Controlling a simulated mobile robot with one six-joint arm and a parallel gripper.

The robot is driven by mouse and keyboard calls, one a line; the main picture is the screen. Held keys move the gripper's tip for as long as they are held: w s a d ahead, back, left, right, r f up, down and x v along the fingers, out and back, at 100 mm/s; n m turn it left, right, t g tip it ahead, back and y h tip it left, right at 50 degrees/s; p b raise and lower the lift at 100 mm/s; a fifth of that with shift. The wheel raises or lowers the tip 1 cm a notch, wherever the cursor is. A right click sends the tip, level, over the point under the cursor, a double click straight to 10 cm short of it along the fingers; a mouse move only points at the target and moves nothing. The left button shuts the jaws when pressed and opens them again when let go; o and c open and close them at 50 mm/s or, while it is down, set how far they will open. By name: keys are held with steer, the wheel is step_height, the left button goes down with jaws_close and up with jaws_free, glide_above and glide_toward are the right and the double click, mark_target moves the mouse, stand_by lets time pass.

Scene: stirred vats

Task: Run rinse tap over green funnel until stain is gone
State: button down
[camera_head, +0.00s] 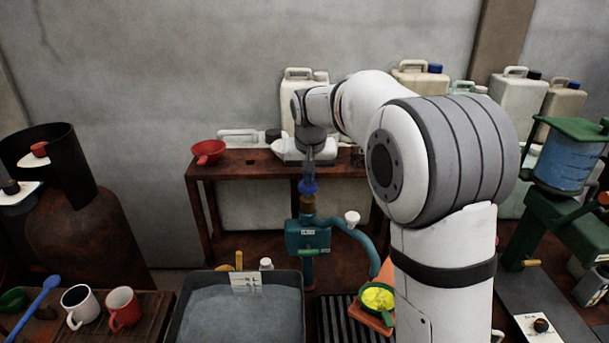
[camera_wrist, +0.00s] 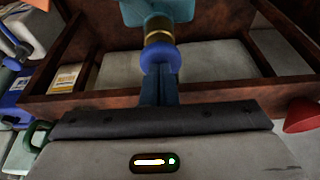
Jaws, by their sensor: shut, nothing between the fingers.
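The teal tap (camera_head: 300,238) stands behind the grey basin, with a blue knob (camera_head: 308,187) on top. Its curved spout (camera_head: 362,245) bends right and down toward a yellow-green funnel (camera_head: 378,297). The funnel has bright yellow patches inside and sits on an orange-red support, partly beside my arm. No water stream is visible. My gripper (camera_head: 308,176) points down, shut and empty, with its fingertips right at the knob. The wrist view shows the shut fingers (camera_wrist: 159,90) against or just above the blue knob (camera_wrist: 160,58); contact is unclear. A brass collar lies below the knob.
A grey basin (camera_head: 189,310) stands in front left of the tap. A wooden shelf (camera_head: 240,170) behind carries a red funnel (camera_head: 208,151) and pale containers. Mugs stand at the left, and a dark slotted rack (camera_head: 338,318) lies beside the basin.

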mark_target(309, 187)
step_height(309, 187, down, 2)
steer(key=shift+f+b, duration=0.1)
steer(key=shift+b, duration=0.65)
steer(key=shift+s, duration=0.1)
step_height(309, 187, up, 5)
steer(key=p, duration=0.4)
steer(key=shift+d+r, duration=0.1)
steer(key=shift+r, duration=0.1)
steer(key=b+v, duration=0.2)
steer(key=v, duration=0.7)
steer(key=shift+s, duration=0.2)
stand_by(0.6)
